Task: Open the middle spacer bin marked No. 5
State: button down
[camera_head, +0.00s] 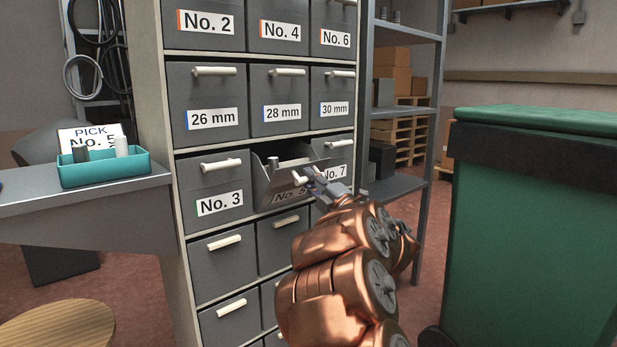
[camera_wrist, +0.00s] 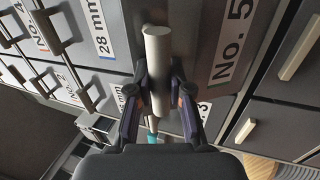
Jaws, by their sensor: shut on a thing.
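The bin marked No. 5 (camera_head: 268,194) is the middle one of its row in the grey cabinet, between No. 3 and No. 7. It is tipped outward at the top, and its dark inside shows with a grey cylindrical piece (camera_head: 272,159) near the left edge. My gripper (camera_head: 309,178) is at its front, shut on the pale bar handle (camera_wrist: 157,60). In the wrist view my gripper (camera_wrist: 158,95) has one finger on each side of the handle. The No. 5 label (camera_wrist: 232,42) shows beside it there. My gripper and arm partly cover the bin's right side in the head view.
Bins No. 3 (camera_head: 213,189) and No. 7 (camera_head: 341,158) flank it, both closed. A 28 mm bin (camera_head: 284,98) is directly above. A shelf with a teal tray (camera_head: 103,172) and pick card (camera_head: 90,136) stands left. A large green bin (camera_head: 535,220) stands at right.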

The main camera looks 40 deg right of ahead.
jog(key=shift+f, duration=0.1)
dwell(0.3)
jog(key=c, duration=1.1)
grip_release()
jog(key=shift+o, duration=0.2)
jog(key=shift+s, duration=0.1)
jog(key=v, duration=1.2)
